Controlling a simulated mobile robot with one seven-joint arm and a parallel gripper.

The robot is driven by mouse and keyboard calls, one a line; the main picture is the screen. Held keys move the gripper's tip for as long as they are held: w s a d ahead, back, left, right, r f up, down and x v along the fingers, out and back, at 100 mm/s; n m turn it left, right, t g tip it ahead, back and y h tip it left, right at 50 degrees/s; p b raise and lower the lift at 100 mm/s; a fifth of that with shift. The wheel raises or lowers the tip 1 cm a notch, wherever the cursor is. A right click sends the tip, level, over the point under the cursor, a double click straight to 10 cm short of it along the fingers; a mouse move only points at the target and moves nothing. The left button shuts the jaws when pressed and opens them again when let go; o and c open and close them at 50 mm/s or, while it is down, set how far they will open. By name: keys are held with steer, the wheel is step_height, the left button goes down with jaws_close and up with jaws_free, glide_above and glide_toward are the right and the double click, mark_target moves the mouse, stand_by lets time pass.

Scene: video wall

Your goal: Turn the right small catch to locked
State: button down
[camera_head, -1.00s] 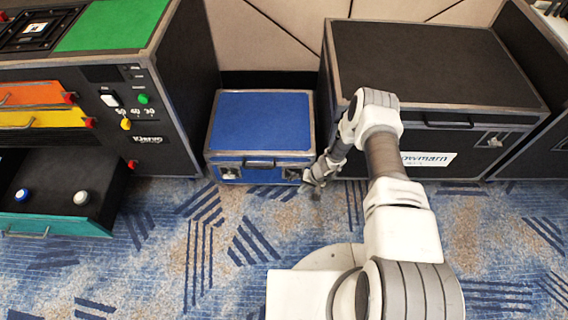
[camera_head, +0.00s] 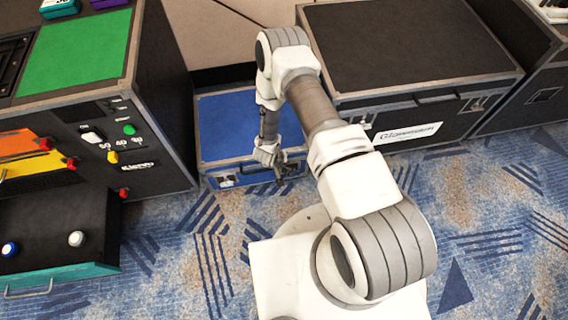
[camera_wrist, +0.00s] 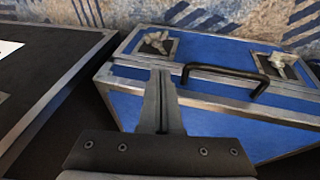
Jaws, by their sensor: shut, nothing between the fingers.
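The small blue case (camera_head: 241,115) stands on the carpet, with a black handle on its front. In the wrist view the blue case (camera_wrist: 220,107) is seen turned round, so its right catch (camera_wrist: 155,42) is left of the handle and its left catch (camera_wrist: 283,62) right of it. Both are metal catches in recessed plates; I cannot tell their locked state. The left catch also shows in the head view (camera_head: 226,181). My gripper (camera_head: 279,177) is shut and empty at the case's front right. In the wrist view my gripper's fingertips (camera_wrist: 160,74) point toward the right catch, seemingly apart from it.
A large black case (camera_head: 410,45) with a white label stands close on the right; its edge shows in the wrist view (camera_wrist: 50,95). A black cabinet (camera_head: 155,100) with an open drawer (camera_head: 60,235) stands on the left. Patterned carpet (camera_head: 215,250) in front is clear.

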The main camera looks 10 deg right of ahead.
steer(key=b, duration=0.5)
glide_toward(292, 169)
steer(key=x, duration=0.4)
steer(key=shift+w+a+f, duration=0.2)
steer(key=shift+a+f, duration=0.05)
steer(key=shift+f, duration=0.2)
steer(key=shift+d+f+b, duration=0.4)
steer(key=shift+d+f, duration=0.1)
steer(key=shift+d, duration=0.1)
